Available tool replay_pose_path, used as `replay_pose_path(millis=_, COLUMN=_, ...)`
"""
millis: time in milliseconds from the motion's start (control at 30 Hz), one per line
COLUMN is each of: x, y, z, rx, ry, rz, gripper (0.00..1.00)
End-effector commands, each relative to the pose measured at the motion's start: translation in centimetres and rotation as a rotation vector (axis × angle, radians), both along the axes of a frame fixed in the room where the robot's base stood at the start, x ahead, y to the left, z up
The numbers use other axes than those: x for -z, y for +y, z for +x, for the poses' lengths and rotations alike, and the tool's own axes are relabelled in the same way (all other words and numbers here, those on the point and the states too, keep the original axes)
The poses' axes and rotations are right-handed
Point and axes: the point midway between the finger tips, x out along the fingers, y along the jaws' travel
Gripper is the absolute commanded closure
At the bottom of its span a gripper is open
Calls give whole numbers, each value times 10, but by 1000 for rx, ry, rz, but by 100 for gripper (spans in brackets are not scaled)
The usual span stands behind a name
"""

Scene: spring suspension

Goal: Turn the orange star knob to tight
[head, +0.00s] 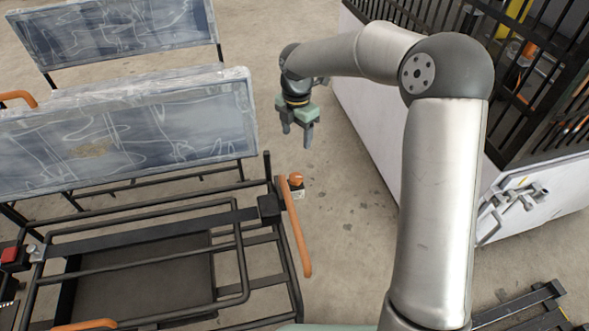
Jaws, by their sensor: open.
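A small orange knob (296,178) sits at the right side of the dark metal frame (243,265), beside the upper end of an orange bar. It is too small here to make out a star shape or any tight marking. My gripper (297,138) is open and empty, with its green-grey fingers pointing down. In the picture it is above the knob and apart from it. Its height over the floor is hard to tell.
An orange bar (299,232) slants down beside the knob. Worn blue-white panels (130,140) stand at the left. A white-walled cage (385,115) with black bars stands at the right. Bare concrete floor (345,215) lies between. A dark metal rack (515,310) lies at the lower right.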

Motion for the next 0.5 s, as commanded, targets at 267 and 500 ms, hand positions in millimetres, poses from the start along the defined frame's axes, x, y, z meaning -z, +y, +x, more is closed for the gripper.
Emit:
replay_pose_path(millis=267, x=51, y=0, z=-1, rx=-2, ry=5, rz=-2, gripper=39)
replay_pose_path(millis=500, x=105, y=0, z=-1, rx=0, ry=4, rz=0, gripper=39)
